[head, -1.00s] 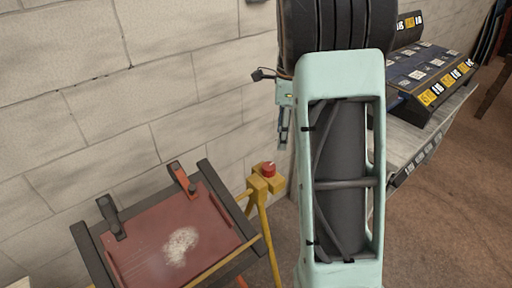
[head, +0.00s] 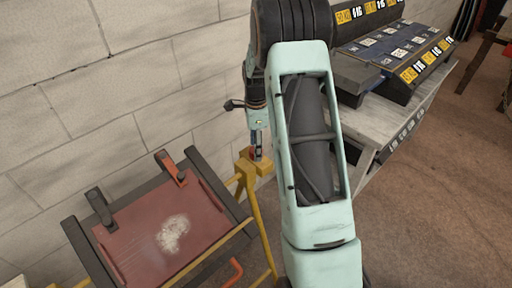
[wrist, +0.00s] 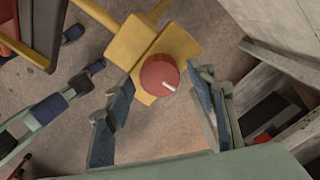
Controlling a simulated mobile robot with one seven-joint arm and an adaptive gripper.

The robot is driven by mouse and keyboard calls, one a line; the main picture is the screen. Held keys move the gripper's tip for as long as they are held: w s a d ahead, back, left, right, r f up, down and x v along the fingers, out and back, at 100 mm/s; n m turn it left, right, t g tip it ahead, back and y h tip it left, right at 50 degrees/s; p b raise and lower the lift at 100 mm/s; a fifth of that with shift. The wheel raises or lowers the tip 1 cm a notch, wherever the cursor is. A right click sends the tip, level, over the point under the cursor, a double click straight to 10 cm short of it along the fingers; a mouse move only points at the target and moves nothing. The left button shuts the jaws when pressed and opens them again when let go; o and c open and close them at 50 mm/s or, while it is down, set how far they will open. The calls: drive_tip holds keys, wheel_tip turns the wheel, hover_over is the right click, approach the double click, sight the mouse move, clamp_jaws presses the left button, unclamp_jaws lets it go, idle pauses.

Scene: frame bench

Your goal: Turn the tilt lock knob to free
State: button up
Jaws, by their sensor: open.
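The tilt lock knob (wrist: 160,75) is a round red knob with a white pointer mark, on a yellow block (wrist: 155,42) of the frame. In the wrist view its mark points right and slightly down. My gripper (wrist: 161,84) is open, with one blue-padded finger to the left of the knob and one to the right. Gaps show between the pads and the knob, so it is not gripped. In the head view my gripper (head: 257,150) is right above the yellow block (head: 253,164) and largely hides the knob.
A block wall (head: 100,120) is behind.

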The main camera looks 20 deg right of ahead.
drive_tip(key=shift+f, duration=0.35)
drive_tip(key=shift+c, duration=0.5)
drive_tip(key=c, duration=1.1)
drive_tip(key=shift+o, duration=0.2)
